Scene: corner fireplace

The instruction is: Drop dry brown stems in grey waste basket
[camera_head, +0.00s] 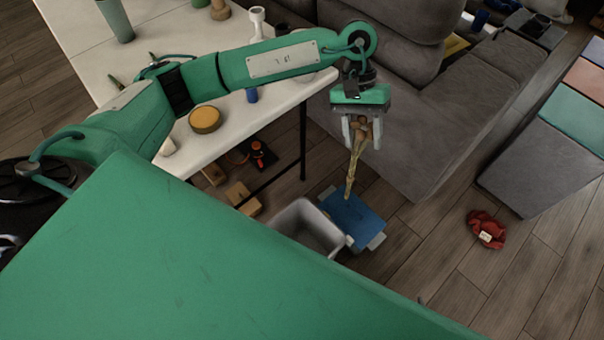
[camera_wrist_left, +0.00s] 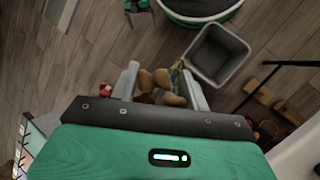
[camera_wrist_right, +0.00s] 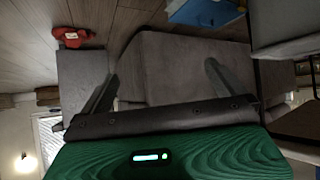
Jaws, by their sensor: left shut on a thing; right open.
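My left gripper (camera_head: 361,132) is shut on the dry brown stems (camera_head: 354,172), which hang down from its fingers as a thin bundle in the head view. In the left wrist view the stems' brown lumpy ends (camera_wrist_left: 163,84) sit between the fingers of the left gripper (camera_wrist_left: 162,86). The grey waste basket (camera_head: 296,222) stands on the floor, open at the top, below and to the left of the stems. It shows empty in the left wrist view (camera_wrist_left: 228,45). My right gripper (camera_wrist_right: 160,84) is open and empty in the right wrist view; it is not seen in the head view.
A blue box (camera_head: 355,218) lies beside the basket. A white table (camera_head: 215,150) with a yellow-topped round pot (camera_head: 205,119) stands at left. A grey sofa (camera_head: 440,130) is behind the gripper. A red item (camera_head: 486,229) lies on the wooden floor at right.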

